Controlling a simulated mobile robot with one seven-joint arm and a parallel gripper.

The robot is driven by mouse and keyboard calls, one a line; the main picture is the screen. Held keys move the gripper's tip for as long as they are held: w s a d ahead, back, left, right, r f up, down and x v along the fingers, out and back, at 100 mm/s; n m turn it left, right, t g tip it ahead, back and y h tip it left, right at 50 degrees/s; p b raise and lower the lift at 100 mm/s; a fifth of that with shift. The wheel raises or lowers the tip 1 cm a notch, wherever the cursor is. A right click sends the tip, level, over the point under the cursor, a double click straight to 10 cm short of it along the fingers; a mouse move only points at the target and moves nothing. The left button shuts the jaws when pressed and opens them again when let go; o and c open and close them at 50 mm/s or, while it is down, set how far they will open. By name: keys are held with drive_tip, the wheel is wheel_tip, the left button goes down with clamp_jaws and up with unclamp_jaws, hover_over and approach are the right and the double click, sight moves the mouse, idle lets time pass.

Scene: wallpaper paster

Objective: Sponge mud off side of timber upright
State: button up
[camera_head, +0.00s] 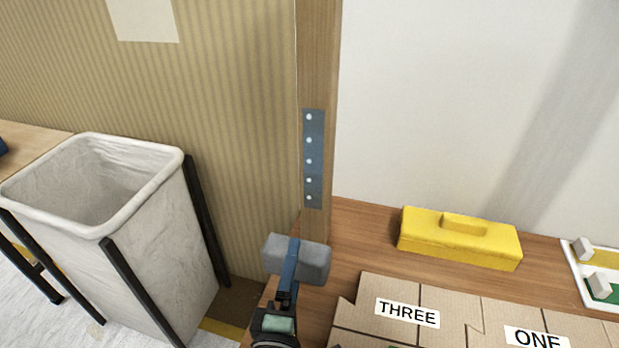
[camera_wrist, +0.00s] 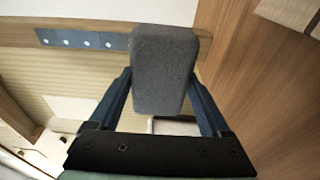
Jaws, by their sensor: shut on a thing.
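The timber upright (camera_head: 318,65) stands at the top middle of the head view, with a blue-grey metal plate (camera_head: 313,160) with several pale dots on it. It also shows in the wrist view, with the plate (camera_wrist: 85,39) along it. No mud can be made out on the faces in view. My gripper (camera_head: 290,262) is shut on a grey sponge (camera_head: 312,262), just in front of the foot of the upright. In the wrist view the sponge (camera_wrist: 162,70) sits between the two blue fingers. I cannot tell whether the sponge touches the wood.
A white-lined bin (camera_head: 140,255) in a black frame stands at left. A yellow box (camera_head: 460,238) lies on the wooden bench (camera_head: 375,220) at right. Cardboard pieces (camera_head: 440,305) labelled THREE and ONE lie in front. A white tray (camera_head: 578,275) is at far right.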

drive_tip(key=o, duration=0.7)
drive_tip(key=shift+c, duration=0.2)
drive_tip(key=c, duration=0.7)
drive_tip(key=shift+o, duration=0.2)
drive_tip(key=shift+w+d+p, duration=0.1)
drive_tip(key=shift+w+d, duration=0.15)
drive_tip(key=shift+w, duration=0.5)
drive_tip(key=shift+w+d+p, duration=0.15)
drive_tip(key=shift+w+d, duration=0.1)
drive_tip(key=shift+w, duration=0.5)
drive_tip(key=shift+w+d+p, duration=0.1)
drive_tip(key=shift+w+d, duration=0.15)
drive_tip(key=shift+w, duration=0.5)
